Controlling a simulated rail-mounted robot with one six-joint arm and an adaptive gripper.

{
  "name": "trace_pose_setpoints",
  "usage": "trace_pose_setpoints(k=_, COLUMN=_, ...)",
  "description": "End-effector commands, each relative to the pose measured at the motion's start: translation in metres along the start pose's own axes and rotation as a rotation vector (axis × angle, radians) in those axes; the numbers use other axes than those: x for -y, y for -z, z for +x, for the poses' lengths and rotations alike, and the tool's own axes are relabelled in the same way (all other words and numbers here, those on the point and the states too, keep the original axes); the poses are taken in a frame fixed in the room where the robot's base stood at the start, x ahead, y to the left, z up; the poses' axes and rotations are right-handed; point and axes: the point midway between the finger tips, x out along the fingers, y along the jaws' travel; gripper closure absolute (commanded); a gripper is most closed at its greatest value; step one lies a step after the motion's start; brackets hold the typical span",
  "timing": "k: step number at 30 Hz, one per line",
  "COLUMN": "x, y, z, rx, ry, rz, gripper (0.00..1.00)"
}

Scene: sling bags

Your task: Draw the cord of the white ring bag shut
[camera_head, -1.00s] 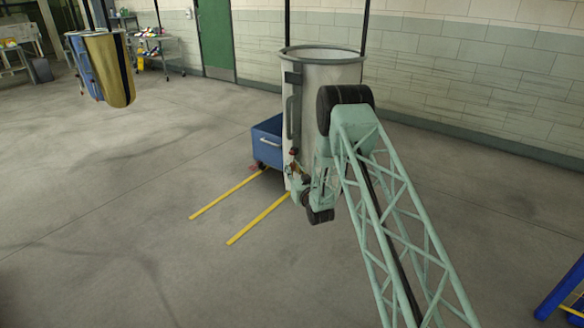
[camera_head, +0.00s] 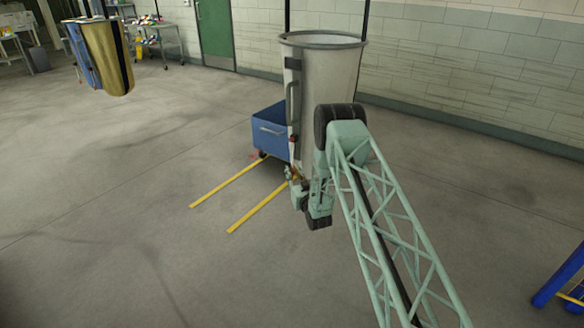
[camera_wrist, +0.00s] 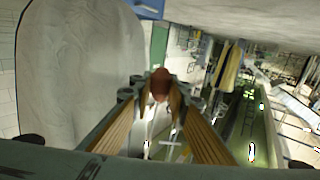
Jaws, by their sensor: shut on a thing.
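The white ring bag (camera_head: 338,82) hangs upright from dark straps, its mouth held open by a grey ring (camera_head: 322,40). A dark handle (camera_head: 293,104) runs down its left side. Its pale wall also fills the left of the wrist view (camera_wrist: 75,70). My gripper (camera_head: 291,174) is low at the bag's left side, partly hidden by my arm. In the wrist view its fingers (camera_wrist: 160,92) close on a rounded red-brown knob (camera_wrist: 160,80), apparently the cord's pull. I cannot make out the cord itself.
A blue wheeled bin (camera_head: 268,132) stands behind the bag's left side. Yellow floor lines (camera_head: 228,187) run towards it. Gold and blue bags (camera_head: 108,58) hang at the far left. A blue frame (camera_head: 562,275) is at the right edge. The floor at left is clear.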

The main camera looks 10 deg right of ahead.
Motion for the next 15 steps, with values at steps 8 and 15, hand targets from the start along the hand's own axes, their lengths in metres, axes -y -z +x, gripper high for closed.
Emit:
trace_pose_setpoints(k=8, x=0.0002, y=-0.0081, z=-0.0015, rx=0.006, ry=0.0, rz=0.001, gripper=1.0)
trace_pose_setpoints(k=15, x=0.0002, y=-0.0081, z=-0.0016, rx=0.006, ry=0.0, rz=0.001, gripper=0.73)
